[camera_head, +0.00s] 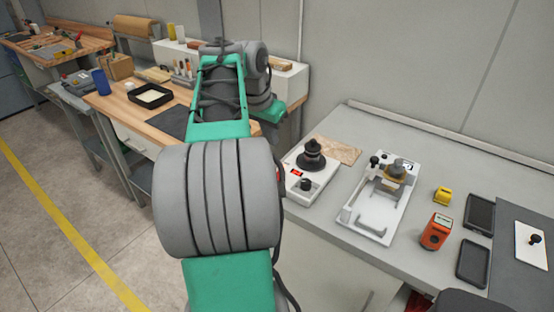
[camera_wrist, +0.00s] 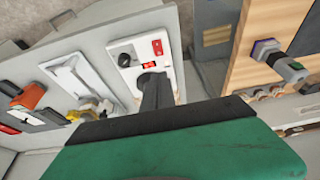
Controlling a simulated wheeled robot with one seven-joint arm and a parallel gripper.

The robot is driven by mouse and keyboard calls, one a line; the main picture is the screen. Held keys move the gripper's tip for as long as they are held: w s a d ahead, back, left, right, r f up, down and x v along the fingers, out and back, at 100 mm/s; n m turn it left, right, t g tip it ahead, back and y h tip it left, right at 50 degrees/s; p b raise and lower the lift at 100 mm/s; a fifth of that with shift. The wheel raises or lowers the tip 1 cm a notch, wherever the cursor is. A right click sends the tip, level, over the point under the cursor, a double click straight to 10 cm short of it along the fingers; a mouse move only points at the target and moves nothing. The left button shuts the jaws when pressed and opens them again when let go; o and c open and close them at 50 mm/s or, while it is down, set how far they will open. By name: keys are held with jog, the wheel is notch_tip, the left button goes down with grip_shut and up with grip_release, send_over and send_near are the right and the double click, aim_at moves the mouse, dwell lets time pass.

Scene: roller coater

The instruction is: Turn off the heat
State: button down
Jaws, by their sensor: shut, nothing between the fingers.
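A white heating unit (camera_head: 325,178) stands on the grey bench, with a black stacked round piece on top, a small red display and a black dial (camera_head: 306,184). My arm hides its left edge. In the wrist view the unit (camera_wrist: 135,82) shows its dial (camera_wrist: 125,58), a red lit display (camera_wrist: 149,65) and a red switch (camera_wrist: 157,46). My gripper (camera_wrist: 150,70) is shut and empty, its dark fingers reaching over the unit just below the display. Whether the fingers touch the unit cannot be told. The fingers are not clearly visible in the head view.
A white coater frame (camera_head: 371,210) stands right of the unit. A wooden workbench (camera_head: 118,107) with a tray and tools is at the left.

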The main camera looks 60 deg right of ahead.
aim_at(280, 172)
jog(key=x, duration=1.3)
jog(key=shift+w+a+f, duration=0.1)
jog(key=shift+a+f, duration=0.15)
jog(key=shift+f, duration=0.15)
jog(key=shift+w, duration=0.1)
